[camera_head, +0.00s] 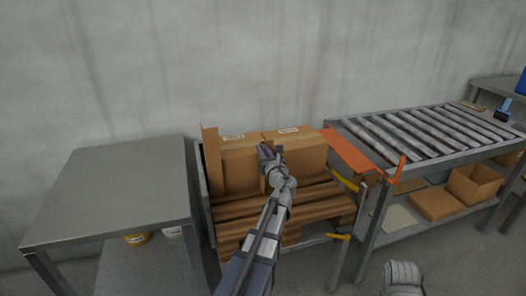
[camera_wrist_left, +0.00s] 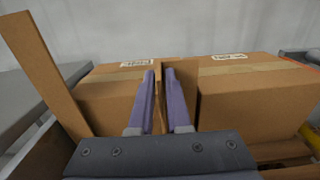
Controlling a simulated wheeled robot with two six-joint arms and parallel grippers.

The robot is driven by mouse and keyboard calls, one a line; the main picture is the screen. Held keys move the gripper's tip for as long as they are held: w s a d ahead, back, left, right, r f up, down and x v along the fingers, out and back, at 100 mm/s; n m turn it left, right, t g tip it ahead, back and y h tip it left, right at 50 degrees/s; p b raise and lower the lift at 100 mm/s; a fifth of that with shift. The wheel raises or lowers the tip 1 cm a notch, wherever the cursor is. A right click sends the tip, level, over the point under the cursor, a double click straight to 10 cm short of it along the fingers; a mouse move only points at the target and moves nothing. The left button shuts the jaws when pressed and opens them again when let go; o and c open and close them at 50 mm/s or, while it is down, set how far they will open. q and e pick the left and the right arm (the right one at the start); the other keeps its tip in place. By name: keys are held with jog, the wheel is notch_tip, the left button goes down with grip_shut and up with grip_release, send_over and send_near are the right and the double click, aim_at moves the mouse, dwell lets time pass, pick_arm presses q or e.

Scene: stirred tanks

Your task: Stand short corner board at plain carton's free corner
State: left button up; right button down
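Two brown cartons with tape and labels stand side by side on a wooden pallet (camera_head: 240,212): a left carton (camera_head: 238,168) and a right carton (camera_head: 306,150). I cannot tell which is the plain one. A tall corner board (camera_head: 211,160) stands upright at the left carton's left corner, and shows in the left wrist view (camera_wrist_left: 42,70). My left gripper (camera_head: 266,154) is at the front of the cartons, near where they meet. In the left wrist view its purple fingers close around a short brown corner board (camera_wrist_left: 181,72), upright before the cartons' seam. Its lower end is hidden.
A bare grey table (camera_head: 120,190) stands at the left. At the right are an orange plate (camera_head: 352,152) and a roller conveyor (camera_head: 425,133), with open and flat boxes on the shelf below. Yellow parts (camera_head: 344,180) stick out near the pallet's right side.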

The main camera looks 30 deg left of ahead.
pick_arm(q)
jog(key=shift+o, duration=1.4)
jog(key=shift+r, duration=0.1)
jog(key=shift+s+d+r, duration=0.1)
jog(key=shift+r, duration=0.05)
jog(key=v, duration=1.1)
jog(key=shift+s+d, duration=0.25)
